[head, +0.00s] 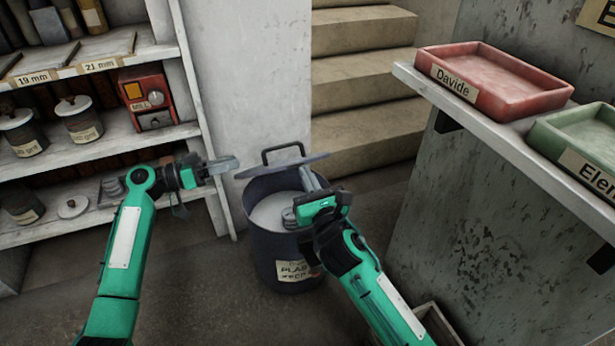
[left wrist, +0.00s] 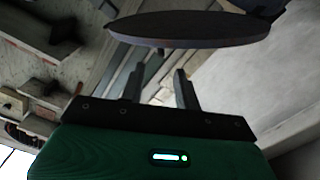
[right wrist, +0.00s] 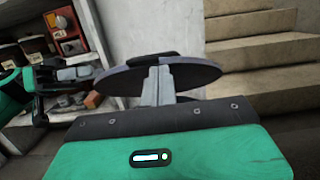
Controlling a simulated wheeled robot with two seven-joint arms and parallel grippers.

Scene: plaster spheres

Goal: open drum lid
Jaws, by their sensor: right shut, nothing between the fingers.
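The dark drum (head: 268,255) stands on the floor, with pale plaster (head: 272,212) visible inside. Its dark round lid (head: 265,169), with a bar handle (head: 283,147), is raised and tilted above the open mouth. My right gripper (head: 309,176) is shut and empty, its fingers at the lid's near right edge. In the right wrist view the closed fingers (right wrist: 158,80) overlap the lid (right wrist: 195,73); contact is unclear. My left gripper (head: 230,163) is left of the lid. In the left wrist view its fingers (left wrist: 158,80) are apart and empty, below the lid (left wrist: 190,30).
A shelf unit (head: 185,134) with jars and a red box (head: 146,95) stands left. Concrete steps (head: 360,85) rise behind the drum. A ledge at right carries a red tray (head: 480,95) and a green tray (head: 560,135). A wooden crate (head: 437,325) is low at right.

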